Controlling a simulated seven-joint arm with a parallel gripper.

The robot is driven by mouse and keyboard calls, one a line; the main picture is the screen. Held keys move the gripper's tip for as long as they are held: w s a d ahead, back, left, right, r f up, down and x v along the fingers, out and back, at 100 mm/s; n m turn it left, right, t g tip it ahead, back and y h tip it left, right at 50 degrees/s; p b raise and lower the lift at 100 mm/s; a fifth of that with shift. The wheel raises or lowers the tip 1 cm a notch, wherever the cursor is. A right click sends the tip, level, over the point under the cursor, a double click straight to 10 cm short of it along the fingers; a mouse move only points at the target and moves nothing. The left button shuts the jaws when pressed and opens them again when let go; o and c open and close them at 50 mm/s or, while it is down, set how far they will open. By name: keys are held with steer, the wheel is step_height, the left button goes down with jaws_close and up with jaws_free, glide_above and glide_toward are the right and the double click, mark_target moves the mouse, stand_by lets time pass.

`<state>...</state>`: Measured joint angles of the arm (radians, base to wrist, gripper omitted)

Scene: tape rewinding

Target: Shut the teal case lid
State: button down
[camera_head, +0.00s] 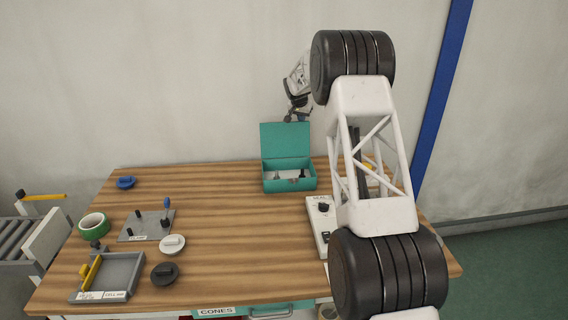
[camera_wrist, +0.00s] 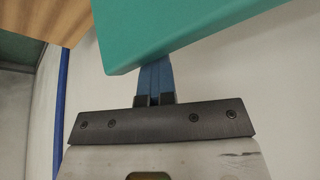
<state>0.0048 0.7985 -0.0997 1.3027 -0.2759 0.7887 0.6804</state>
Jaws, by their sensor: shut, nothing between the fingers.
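The teal case (camera_head: 290,184) stands at the back of the wooden table, with small dark pieces inside. Its teal lid (camera_head: 285,140) is open and stands up at the rear of the case. The lid also fills the top of the wrist view (camera_wrist: 185,25). My gripper (camera_head: 301,117) is at the top edge of the lid, behind it, with the fingertips mostly hidden. In the wrist view, its blue fingers (camera_wrist: 154,78) are shut and empty, and their tips pass out of sight behind the lid. I cannot tell whether they touch it.
A peg plate (camera_head: 147,225), a green tape roll (camera_head: 92,225), a grey tray (camera_head: 122,270) and round spools (camera_head: 172,244) lie at left. The table's middle is clear.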

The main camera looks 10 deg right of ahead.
mark_target(303, 128)
steer(key=shift+s+f, duration=0.55)
steer(key=shift+s, duration=0.45)
steer(key=shift+s+f, duration=0.5)
steer(key=shift+s, duration=0.5)
steer(key=shift+s+f, duration=0.55)
steer(key=shift+s, duration=0.45)
steer(key=shift+w, duration=0.6)
stand_by(0.3)
steer(key=shift+r, duration=0.15)
steer(key=shift+w+r, duration=0.15)
steer(key=shift+r, duration=1.6)
steer(key=shift+w+r, duration=0.1)
steer(key=shift+r, duration=2.75)
steer(key=shift+r, duration=0.1)
